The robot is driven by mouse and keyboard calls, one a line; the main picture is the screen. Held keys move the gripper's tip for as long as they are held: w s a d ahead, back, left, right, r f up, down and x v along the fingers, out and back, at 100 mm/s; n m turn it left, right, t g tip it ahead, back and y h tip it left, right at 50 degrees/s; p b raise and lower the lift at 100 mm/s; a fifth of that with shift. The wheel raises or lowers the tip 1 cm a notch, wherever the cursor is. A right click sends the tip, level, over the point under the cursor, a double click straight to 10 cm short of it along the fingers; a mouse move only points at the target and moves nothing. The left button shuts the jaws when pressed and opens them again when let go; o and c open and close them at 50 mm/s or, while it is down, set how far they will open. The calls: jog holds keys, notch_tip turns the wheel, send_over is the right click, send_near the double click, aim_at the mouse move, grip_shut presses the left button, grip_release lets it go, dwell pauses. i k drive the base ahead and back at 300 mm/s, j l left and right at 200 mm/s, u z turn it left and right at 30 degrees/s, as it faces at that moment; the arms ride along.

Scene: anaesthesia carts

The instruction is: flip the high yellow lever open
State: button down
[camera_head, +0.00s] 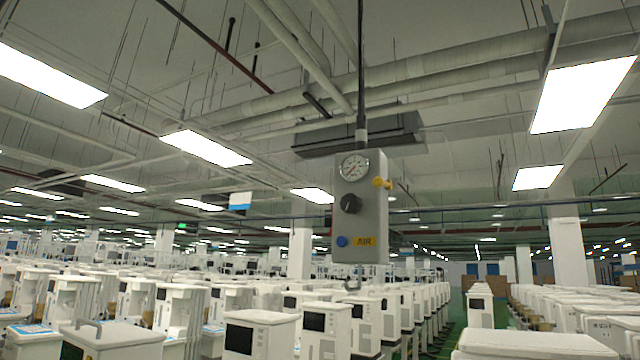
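A grey box (362,222) hangs from a dark vertical pole, a little right of the middle of the head camera view. A small yellow lever (382,183) sticks out near the box's upper right edge. It is too small to tell exactly how it is turned. My gripper is not in this view, and nothing touches the box or lever.
Many white carts with dark screens, such as one near cart (258,333), fill the floor below in rows. A green aisle (449,335) runs between them. Pipes, a dark ceiling unit (400,131) and lit panels are overhead. The air around the box looks clear.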

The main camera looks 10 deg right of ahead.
aim_at(378, 182)
jog(key=i+u, duration=0.15)
jog(key=i, duration=0.35)
jog(key=i+l+u, duration=0.1)
jog(key=i, duration=0.4)
jog(key=i+l+u, duration=0.15)
jog(key=i, duration=0.3)
